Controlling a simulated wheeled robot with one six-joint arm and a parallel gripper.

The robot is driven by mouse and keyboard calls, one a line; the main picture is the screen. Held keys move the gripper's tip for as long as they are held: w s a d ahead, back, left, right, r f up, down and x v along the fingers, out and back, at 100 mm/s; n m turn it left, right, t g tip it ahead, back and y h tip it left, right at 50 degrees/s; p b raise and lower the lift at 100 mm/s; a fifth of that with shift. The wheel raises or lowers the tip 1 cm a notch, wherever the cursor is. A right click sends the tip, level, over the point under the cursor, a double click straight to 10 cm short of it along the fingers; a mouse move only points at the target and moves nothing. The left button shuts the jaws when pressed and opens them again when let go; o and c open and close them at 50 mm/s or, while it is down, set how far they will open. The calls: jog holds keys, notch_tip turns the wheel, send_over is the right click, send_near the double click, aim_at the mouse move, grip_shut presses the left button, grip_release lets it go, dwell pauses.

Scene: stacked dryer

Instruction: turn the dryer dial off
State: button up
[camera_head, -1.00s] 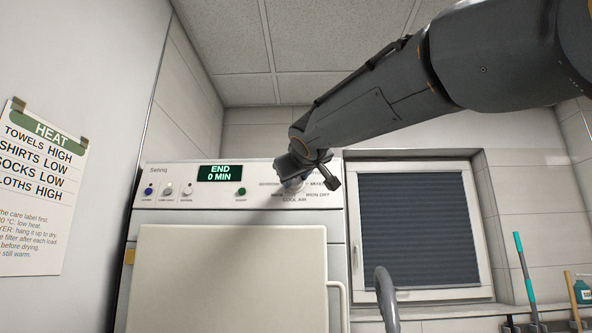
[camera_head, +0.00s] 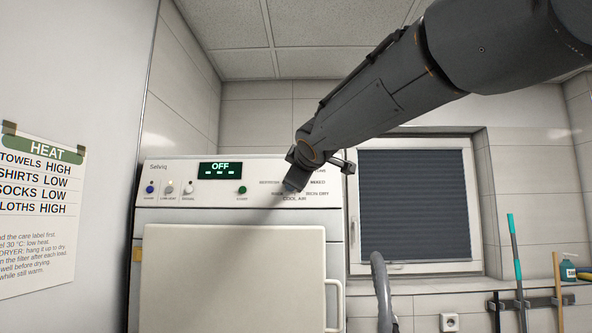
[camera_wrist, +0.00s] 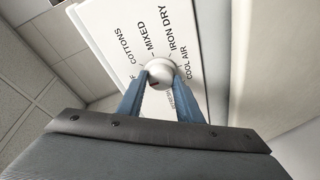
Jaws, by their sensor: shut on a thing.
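The dryer (camera_head: 234,268) is white, with a control panel along its top. Its display (camera_head: 220,171) reads OFF above a row of dashes. The round white dial (camera_wrist: 159,72) has a small red mark and sits among printed labels such as COTTONS, MIXED, IRON DRY and COOL AIR. My gripper (camera_wrist: 161,77) is shut on the dial, one blue-grey finger on each side. In the head view my gripper (camera_head: 292,184) is at the panel's right part and hides the dial and some labels.
Small buttons and a green-marked start button (camera_head: 242,190) lie left of the dial. The closed dryer door (camera_head: 190,275) is below. A window with a dark blind (camera_head: 414,204) is to the right. A heat notice (camera_head: 38,215) hangs at left.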

dwell(0.4)
jog(key=o, duration=1)
jog(key=shift+w, duration=0.1)
jog(key=shift+o, duration=0.2)
jog(key=b+v, duration=0.2)
jog(key=v, duration=0.6)
jog(key=shift+w, duration=0.1)
jog(key=shift+d, duration=0.1)
